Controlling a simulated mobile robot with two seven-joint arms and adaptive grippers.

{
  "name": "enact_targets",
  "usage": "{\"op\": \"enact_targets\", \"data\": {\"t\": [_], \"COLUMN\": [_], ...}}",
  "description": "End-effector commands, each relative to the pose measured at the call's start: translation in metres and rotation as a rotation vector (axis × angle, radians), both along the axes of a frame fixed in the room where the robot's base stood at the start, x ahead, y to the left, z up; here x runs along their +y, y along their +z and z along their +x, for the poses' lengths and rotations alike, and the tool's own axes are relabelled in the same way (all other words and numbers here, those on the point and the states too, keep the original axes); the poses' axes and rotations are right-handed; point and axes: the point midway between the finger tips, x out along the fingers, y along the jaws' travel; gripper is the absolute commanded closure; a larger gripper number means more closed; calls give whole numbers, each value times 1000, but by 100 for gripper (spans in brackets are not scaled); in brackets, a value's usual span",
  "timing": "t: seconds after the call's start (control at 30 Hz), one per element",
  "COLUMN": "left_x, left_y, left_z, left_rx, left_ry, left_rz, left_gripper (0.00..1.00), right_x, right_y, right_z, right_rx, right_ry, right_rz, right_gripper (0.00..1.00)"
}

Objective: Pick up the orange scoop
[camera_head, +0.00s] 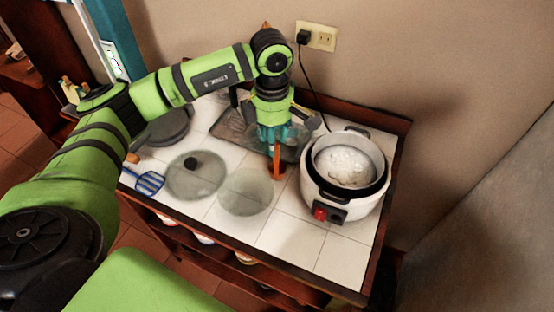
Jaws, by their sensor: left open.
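The orange scoop (277,162) shows as a narrow upright orange strip at the back middle of the white tiled counter, just below my left gripper. My left gripper (275,138) points down over it, coming from the left arm, and is open. The gripper and its wrist hide much of this spot, so I cannot tell whether the fingers touch the scoop. Teal shapes show around the fingertips. My right gripper is not in view.
A white rice cooker (318,190) with rice stands close on the right, its cord running to a wall outlet (317,36). A dark tray (222,128) lies behind. A glass lid (196,175), a clear round plate (246,192) and a blue spatula (150,182) lie left and in front. The front right counter is clear.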

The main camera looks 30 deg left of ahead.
Motion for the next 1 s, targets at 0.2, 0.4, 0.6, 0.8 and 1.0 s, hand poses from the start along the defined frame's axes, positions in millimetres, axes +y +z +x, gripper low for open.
{"op": "enact_targets", "data": {"t": [0.2, 0.4, 0.6, 0.8, 1.0], "left_x": [-4, -4, -4, -4, -4], "left_y": [-34, -41, -41, -41, -41], "left_z": [-2, -1, -1, -1, -2], "left_rx": [18, 12, 11, 13, 14], "left_ry": [0, -1, -1, -1, -1], "left_rz": [5, 5, 4, 3, 3], "left_gripper": [57, 57, 93, 100, 100], "right_x": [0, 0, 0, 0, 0], "right_y": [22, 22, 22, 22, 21], "right_z": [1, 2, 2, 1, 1], "right_rx": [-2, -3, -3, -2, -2], "right_ry": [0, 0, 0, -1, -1], "right_rz": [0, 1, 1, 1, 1], "right_gripper": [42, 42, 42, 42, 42]}}
